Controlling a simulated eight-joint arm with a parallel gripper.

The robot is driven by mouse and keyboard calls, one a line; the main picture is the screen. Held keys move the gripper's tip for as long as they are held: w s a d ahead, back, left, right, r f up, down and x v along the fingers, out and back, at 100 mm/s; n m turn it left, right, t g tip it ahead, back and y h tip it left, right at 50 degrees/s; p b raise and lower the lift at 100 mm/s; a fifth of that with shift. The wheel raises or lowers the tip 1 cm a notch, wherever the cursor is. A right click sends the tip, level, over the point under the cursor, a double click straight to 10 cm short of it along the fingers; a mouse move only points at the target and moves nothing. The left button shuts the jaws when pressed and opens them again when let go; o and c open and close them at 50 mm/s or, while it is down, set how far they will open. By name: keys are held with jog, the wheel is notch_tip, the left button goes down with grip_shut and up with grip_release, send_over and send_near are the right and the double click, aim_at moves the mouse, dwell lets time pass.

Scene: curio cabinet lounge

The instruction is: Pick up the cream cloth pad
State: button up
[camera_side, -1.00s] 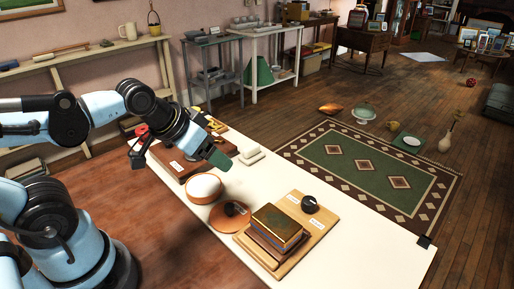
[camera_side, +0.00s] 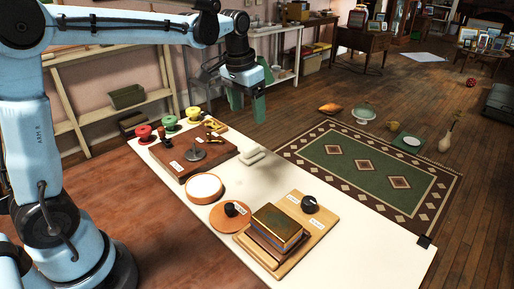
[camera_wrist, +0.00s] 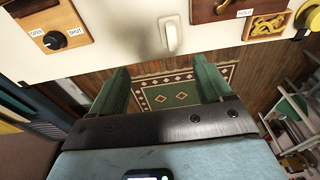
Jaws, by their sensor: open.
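The wooden board (camera_side: 191,156) with a lever stands left of the pad. A round white-topped piece (camera_side: 204,187), a disc with a dark knob (camera_side: 231,216) and a gold-topped block (camera_side: 278,226) stand nearer. Red, green and yellow knobbed pieces line the left. Right of the pad is clear tabletop.

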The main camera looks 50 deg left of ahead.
aim_at(252, 146)
jog(key=shift+g, duration=0.9)
jog(key=w+a+f, duration=0.1)
jog(key=f, duration=0.4)
jog(key=w+f, duration=0.1)
jog(key=f, duration=0.4)
jog(key=w+a+f, duration=0.1)
jog(key=w+f, duration=0.1)
jog(key=f, duration=0.3)
jog(key=shift+w+a+f, duration=0.1)
jog(key=shift+a+f, duration=0.1)
jog(key=shift+a, duration=0.1)
jog(key=c, duration=1.2)
